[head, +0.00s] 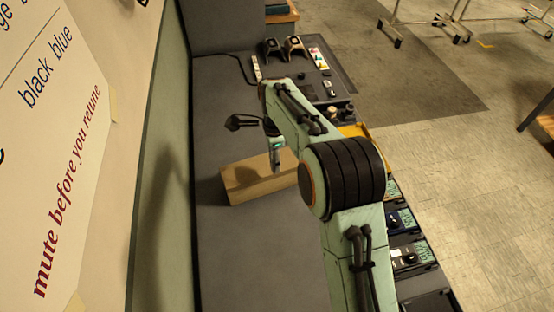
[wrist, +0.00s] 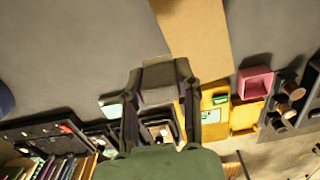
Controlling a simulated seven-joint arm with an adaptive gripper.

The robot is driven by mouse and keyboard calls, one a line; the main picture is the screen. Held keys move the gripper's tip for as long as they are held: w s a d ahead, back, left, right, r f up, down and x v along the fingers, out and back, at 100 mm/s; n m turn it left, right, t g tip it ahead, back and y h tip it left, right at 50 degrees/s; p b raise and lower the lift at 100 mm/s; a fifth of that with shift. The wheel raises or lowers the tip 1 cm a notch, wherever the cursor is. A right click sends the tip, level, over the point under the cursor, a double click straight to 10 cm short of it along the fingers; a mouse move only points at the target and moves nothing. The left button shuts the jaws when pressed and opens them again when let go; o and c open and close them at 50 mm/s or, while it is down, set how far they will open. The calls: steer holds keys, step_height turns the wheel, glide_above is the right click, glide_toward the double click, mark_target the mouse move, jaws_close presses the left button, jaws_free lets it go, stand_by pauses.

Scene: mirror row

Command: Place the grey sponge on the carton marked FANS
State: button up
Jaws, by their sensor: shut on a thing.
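My gripper (wrist: 158,84) is shut on the grey sponge (wrist: 160,75), which sits between its two fingertips in the wrist view. In the head view my gripper (head: 276,158) is over or beside a long tan carton (head: 250,182), and I cannot make out the sponge there. The same carton (wrist: 195,38) shows in the wrist view, just beyond the fingertips and to their right. I see no readable marking on it, so I cannot tell if it is the one marked FANS. Whether the sponge touches the carton is unclear.
A yellow tray (wrist: 206,128), a pink bin (wrist: 255,83) and a yellow bin (wrist: 246,116) lie near the bench edge. Dark trays with devices (head: 407,257) line that edge. The grey bench top (head: 250,255) is bare in front of the carton. A wall with signs (head: 60,150) stands left.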

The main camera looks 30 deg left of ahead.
steer(key=shift+w+a+f, duration=0.35)
steer(key=shift+f, duration=0.15)
steer(key=shift+w+a+f, duration=0.1)
steer(key=shift+f, duration=1.55)
steer(key=shift+f, duration=0.15)
steer(key=o, duration=0.9)
steer(key=shift+o, duration=0.2)
